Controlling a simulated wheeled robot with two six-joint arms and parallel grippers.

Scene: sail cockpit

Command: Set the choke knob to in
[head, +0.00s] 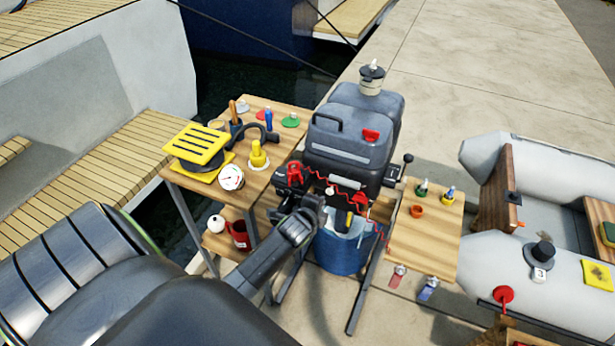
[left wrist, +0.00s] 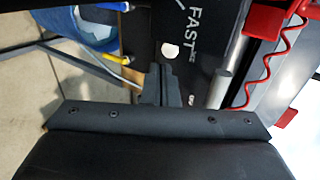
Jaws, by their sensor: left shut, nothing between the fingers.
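The outboard motor (head: 345,150) is dark grey and stands at the centre of the head view. A small round white knob (head: 330,190), which looks like the choke knob, is on its front panel. In the left wrist view a white knob face (left wrist: 170,50) shows beside the printed word FAST, just beyond my fingertips. How far the knob stands out from the panel cannot be told. My left gripper (head: 314,203) is at the motor's front, just below the knob; its fingers (left wrist: 163,82) are shut and empty. Contact with the knob cannot be told. My right gripper is out of view.
A red coiled cord (head: 325,178) runs across the motor front. A yellow-tipped part (head: 349,221) and blue bucket (head: 345,252) are below. A cluttered wooden table (head: 265,182) stands left, a smaller wooden shelf (head: 425,245) right, and a grey inflatable boat (head: 550,275) far right.

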